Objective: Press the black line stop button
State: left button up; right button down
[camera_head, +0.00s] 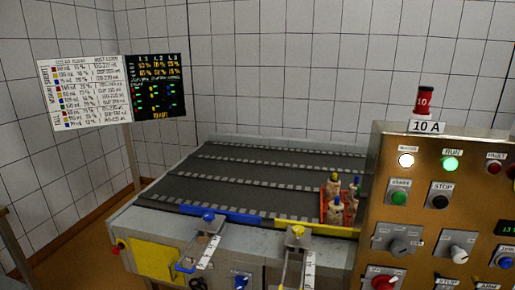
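The black button (439,201) sits on the brass-coloured control panel (421,161) at the right, under a white label (443,187) that reads STOP. It is to the right of a green button (398,198) and below a lit green lamp (450,163). Nothing covers the black button. Neither of my grippers shows in this view.
A grey conveyor (250,180) with several lanes fills the middle. A red crate (327,209) with small figures or bottles stands beside the panel. Blue (240,217) and yellow (325,231) bars line its front edge. A red knob (383,283) sits low on the panel.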

aim_at(439, 202)
jog(key=z, duration=1.25)
